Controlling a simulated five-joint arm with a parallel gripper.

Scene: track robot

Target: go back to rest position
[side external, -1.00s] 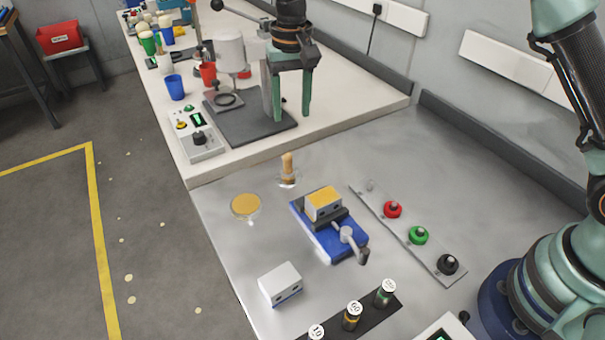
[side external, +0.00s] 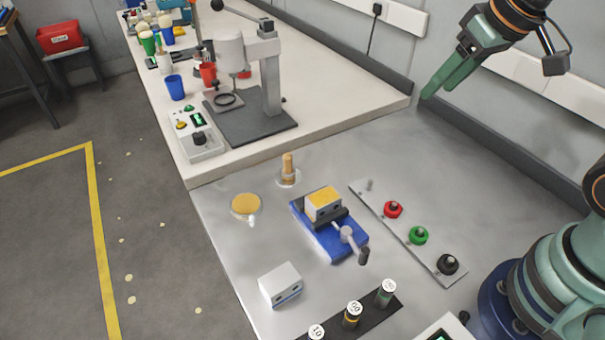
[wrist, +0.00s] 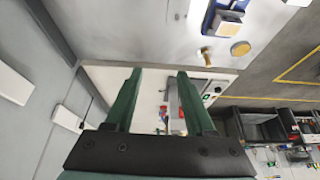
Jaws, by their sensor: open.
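My gripper (side external: 448,82) is up at the top right of the side view, above the back edge of the metal table and near the wall. Its green fingers also show in the wrist view (wrist: 158,75), spread apart with nothing between them. It touches nothing that I can see. On the metal table, a blue vise (side external: 330,232) holds a block with a yellow top (side external: 323,203). A wooden-handled tool (side external: 288,170) stands upright behind it, and a yellow disc (side external: 245,206) lies to its left.
A grey-white block (side external: 280,284) sits at the front. A strip with red, green and black knobs (side external: 418,235) lies right of the vise. A press (side external: 268,85) and cups (side external: 175,87) stand on the white bench. A wall (side external: 460,45) runs behind my gripper.

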